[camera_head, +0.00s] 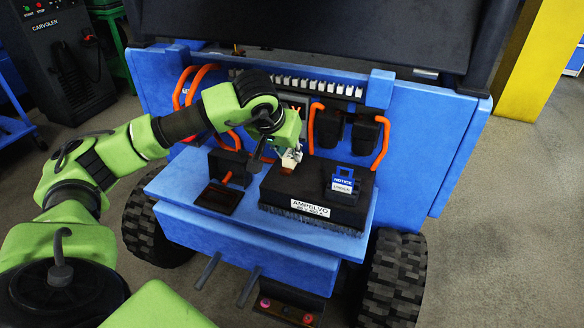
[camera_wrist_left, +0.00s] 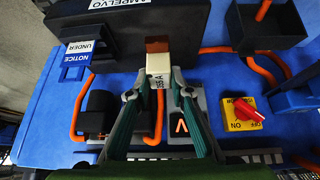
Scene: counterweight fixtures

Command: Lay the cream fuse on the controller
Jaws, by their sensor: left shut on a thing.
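The controller (camera_head: 318,188) is a black box with a white AMPELVO label, sitting on the blue deck. It also shows upside down at the top of the left wrist view (camera_wrist_left: 135,32). My left gripper (camera_head: 285,147) is over the controller's back left part, shut on the cream fuse (camera_head: 291,158). In the left wrist view the gripper (camera_wrist_left: 158,92) grips the fuse (camera_wrist_left: 157,70) from both sides. The fuse's brown end points away from the fingers, toward the controller. I cannot tell whether it touches the controller. My right gripper is in neither view.
A blue NOTICE tag (camera_head: 342,180) stands on the controller's right side. A black open box (camera_head: 220,197) lies left of it. Orange cables (camera_head: 311,125) and black connectors (camera_head: 365,137) stand behind. A red switch on a yellow plate (camera_wrist_left: 245,113) shows in the wrist view.

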